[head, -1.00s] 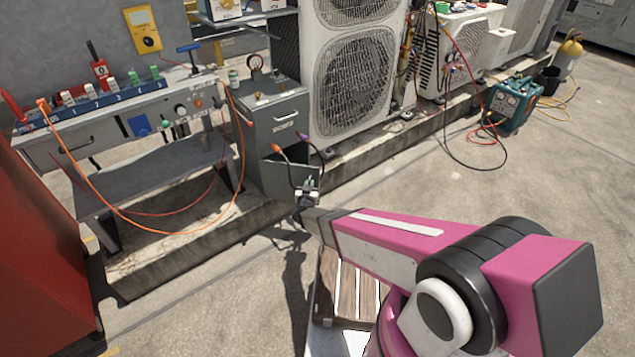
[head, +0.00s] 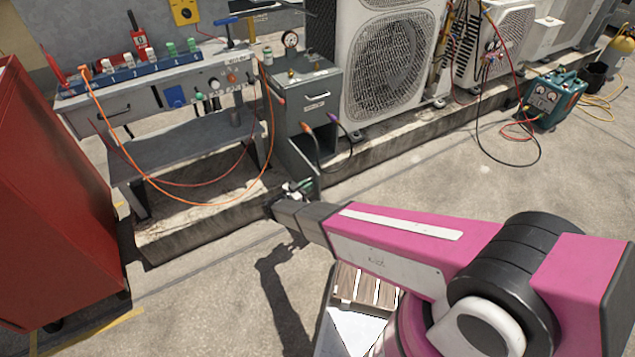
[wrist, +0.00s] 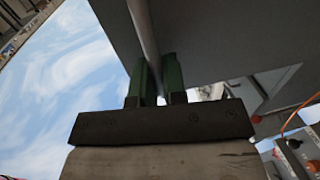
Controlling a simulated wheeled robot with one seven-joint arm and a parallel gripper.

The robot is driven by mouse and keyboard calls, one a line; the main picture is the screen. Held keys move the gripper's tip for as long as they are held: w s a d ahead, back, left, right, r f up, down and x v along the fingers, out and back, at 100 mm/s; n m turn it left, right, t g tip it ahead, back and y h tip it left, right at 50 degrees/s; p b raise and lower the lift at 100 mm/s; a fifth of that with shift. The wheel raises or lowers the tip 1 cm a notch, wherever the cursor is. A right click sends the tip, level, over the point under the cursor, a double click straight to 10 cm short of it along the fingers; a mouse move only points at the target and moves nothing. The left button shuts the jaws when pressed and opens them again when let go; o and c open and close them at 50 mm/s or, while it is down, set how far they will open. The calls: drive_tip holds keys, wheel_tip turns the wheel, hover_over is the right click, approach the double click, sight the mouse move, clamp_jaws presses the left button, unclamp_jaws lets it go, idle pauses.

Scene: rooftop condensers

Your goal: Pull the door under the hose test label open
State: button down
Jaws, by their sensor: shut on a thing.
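A grey cabinet (head: 283,100) stands left of the condenser, with a drawer front, a handle (head: 318,95) and a small dark label (head: 314,106) too small to read. Below the label the lower compartment stands open, with its grey door (head: 300,164) swung outward toward me. My gripper (head: 292,187), with green fingers, is shut on the door's handle bar (wrist: 143,25) at the door's low front part. In the wrist view the fingers (wrist: 157,80) sit on both sides of the bar, beside the grey door panel (wrist: 220,35). The exact contact is partly hidden.
Orange-ended and purple-ended hoses (head: 311,140) hang at the open compartment. A workbench (head: 185,100) with a looping orange hose is left, and a red cabinet (head: 60,200) is at far left. A concrete curb (head: 210,215) runs below. Open floor (head: 520,190) lies right.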

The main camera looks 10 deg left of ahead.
drive_tip(key=shift+s+a, duration=0.35)
drive_tip(key=shift+a, duration=0.3)
drive_tip(key=shift+s+a, duration=0.4)
drive_tip(key=shift+a, duration=0.25)
drive_tip(key=shift+s+a, duration=0.35)
drive_tip(key=shift+a, duration=0.3)
drive_tip(key=c, duration=1.2)
unclamp_jaws()
drive_tip(key=v, duration=1)
drive_tip(key=shift+s+a, duration=0.2)
drive_tip(key=shift+s, duration=0.15)
